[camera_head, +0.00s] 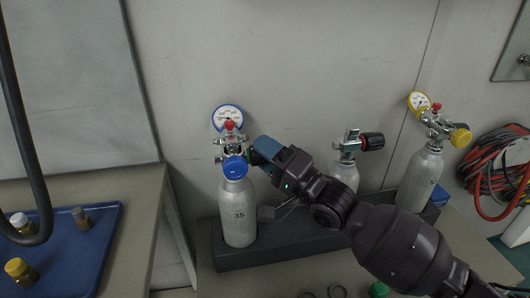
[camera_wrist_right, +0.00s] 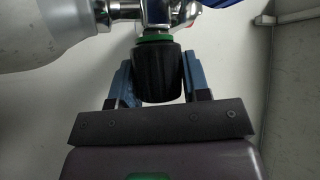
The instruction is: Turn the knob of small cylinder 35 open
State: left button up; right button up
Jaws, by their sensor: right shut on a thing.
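Small cylinder 35 (camera_head: 238,214) stands upright in the dark rack, a grey bottle marked 35 with a blue cap (camera_head: 235,168), a red part and a blue-rimmed gauge (camera_head: 228,117) above it. My right gripper (camera_head: 259,150) reaches its valve from the right. In the right wrist view the black knob (camera_wrist_right: 158,77) with a green ring sits between the two blue fingers of my right gripper (camera_wrist_right: 157,80), which is shut on it. The cylinder's pale body (camera_wrist_right: 50,30) shows at the upper left there. In the head view the knob is mostly hidden by the gripper. My left gripper is not in view.
A third cylinder (camera_head: 420,178) with yellow fittings is at the right. The dark rack (camera_head: 232,259) holds them. A blue tray (camera_head: 88,262) with small bottles lies at the left. Hoses (camera_head: 495,160) hang at the right.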

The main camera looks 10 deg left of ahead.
jog(key=shift+f, duration=0.25)
jog(key=shift+f+n+y+b, duration=0.15)
jog(key=shift+n+y+b, duration=0.55)
jog(key=shift+n+b, duration=0.1)
jog(key=shift+n+y, duration=0.3)
jog(key=shift+n, duration=0.1)
jog(key=n+g+y+b, duration=0.2)
jog(key=n, duration=0.1)
jog(key=shift+n+y, duration=0.3)
jog(key=shift+n, duration=0.1)
jog(key=shift+r+n+g+y+b, duration=0.25)
jog(key=shift+n+g+y+b, duration=0.35)
jog(key=shift+n, duration=0.4)
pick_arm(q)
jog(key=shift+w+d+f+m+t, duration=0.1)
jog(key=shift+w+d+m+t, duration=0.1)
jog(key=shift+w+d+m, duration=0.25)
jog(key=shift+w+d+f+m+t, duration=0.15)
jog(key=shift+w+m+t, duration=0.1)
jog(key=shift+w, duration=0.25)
pick_arm(e)
jog(key=shift+n+g, duration=0.3)
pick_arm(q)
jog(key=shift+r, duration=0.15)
pick_arm(e)
jog(key=shift+r+y, duration=0.15)
jog(key=shift+y, duration=0.15)
jog(key=o, duration=0.9)
